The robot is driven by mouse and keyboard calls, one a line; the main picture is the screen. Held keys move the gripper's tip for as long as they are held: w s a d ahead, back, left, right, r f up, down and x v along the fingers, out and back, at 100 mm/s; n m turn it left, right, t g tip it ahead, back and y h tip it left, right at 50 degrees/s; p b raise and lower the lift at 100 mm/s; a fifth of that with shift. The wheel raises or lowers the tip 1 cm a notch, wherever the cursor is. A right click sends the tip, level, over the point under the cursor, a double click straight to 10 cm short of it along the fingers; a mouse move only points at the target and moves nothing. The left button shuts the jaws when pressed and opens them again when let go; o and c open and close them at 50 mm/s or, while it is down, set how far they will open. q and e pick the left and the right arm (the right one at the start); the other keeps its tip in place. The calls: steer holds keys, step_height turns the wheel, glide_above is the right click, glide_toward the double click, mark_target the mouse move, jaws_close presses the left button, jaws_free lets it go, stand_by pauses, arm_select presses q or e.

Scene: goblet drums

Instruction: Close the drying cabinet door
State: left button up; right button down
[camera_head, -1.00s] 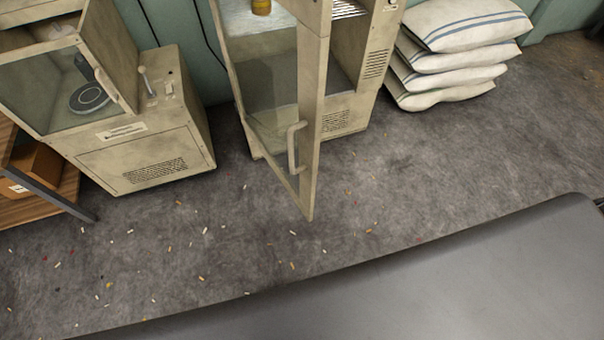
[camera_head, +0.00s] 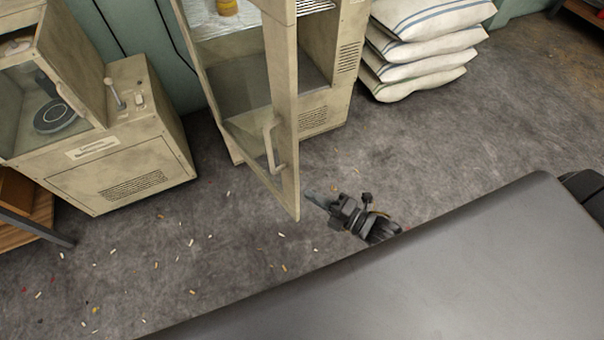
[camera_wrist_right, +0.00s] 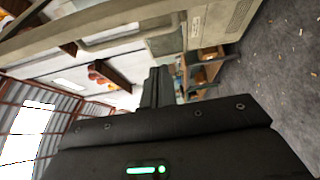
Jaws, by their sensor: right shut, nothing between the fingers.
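The drying cabinet (camera_head: 318,95) is a beige box with shelves inside and a vent on its side. Its glass door (camera_head: 285,110) stands open, swung out toward me, with a beige bar handle (camera_head: 272,145) on its frame. My right gripper (camera_head: 310,197) is shut and empty, low and just right of the door's free lower corner. I cannot tell if it touches the door. In the right wrist view the shut fingers (camera_wrist_right: 157,85) point ahead, with a beige frame (camera_wrist_right: 90,30) close by at the top left. My left gripper is not in view.
A second beige cabinet (camera_head: 120,150) with a lever stands to the left. Stacked white sacks (camera_head: 420,50) with blue stripes stand right of the drying cabinet. Small pellets are scattered on the grey floor (camera_head: 230,250). The floor in front of the sacks is clear.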

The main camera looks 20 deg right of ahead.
mark_target(296, 172)
steer(key=w+p, duration=0.1)
steer(key=w, duration=0.2)
steer(key=w+a+p, duration=0.1)
steer(key=w, duration=0.2)
steer(key=w+a+p, duration=0.1)
steer(key=w+p, duration=0.1)
steer(key=w, duration=0.1)
steer(key=shift+d, duration=0.1)
stand_by(0.3)
